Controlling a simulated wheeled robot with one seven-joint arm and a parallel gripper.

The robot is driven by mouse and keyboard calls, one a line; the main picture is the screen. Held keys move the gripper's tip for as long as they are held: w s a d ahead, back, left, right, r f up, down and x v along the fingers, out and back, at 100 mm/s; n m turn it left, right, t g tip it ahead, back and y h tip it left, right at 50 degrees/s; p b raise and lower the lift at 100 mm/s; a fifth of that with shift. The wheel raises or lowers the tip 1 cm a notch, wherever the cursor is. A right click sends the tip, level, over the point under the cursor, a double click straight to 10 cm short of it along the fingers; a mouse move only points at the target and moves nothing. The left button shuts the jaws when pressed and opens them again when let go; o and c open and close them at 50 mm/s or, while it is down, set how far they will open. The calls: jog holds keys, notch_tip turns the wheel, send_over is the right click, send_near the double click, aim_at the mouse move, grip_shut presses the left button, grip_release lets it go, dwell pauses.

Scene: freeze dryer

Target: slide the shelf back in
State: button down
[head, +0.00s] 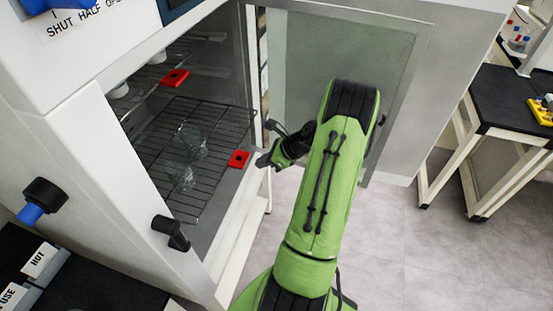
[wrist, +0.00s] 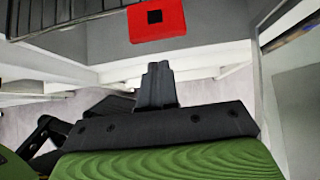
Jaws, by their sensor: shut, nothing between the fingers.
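The wire shelf (head: 215,120) with a red tab (head: 238,159) on its front edge is in the open freeze dryer in the head view. It sits lower than another rack and bears clear glassware (head: 190,145). My gripper (head: 264,161) is just right of the red tab, in front of the shelf's edge. In the wrist view the shut fingers (wrist: 157,82) are empty and point toward the red tab (wrist: 156,20), with a gap showing between them. The shelf's wires (wrist: 60,12) show at the top left.
An upper rack (head: 190,68) with its own red tab (head: 174,78) and white containers is above. The open door (head: 345,60) stands behind and right of my arm. A dark-topped bench (head: 510,100) is at the right. Grey floor lies between.

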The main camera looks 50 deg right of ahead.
aim_at(207, 150)
jog(key=shift+w+a+r, duration=0.1)
jog(key=shift+w+a, duration=0.15)
jog(key=shift+w, duration=0.4)
jog(key=shift+w+a, duration=0.2)
jog(key=shift+w, duration=0.45)
jog(key=w+a+p, duration=0.1)
jog(key=w, duration=0.4)
jog(key=w+a+p, duration=0.1)
jog(key=w+a, duration=0.1)
jog(key=w, duration=0.3)
jog(key=w+a+p, duration=0.2)
jog(key=w, duration=0.2)
jog(key=shift+w+a, duration=0.25)
jog(key=shift+w, duration=0.15)
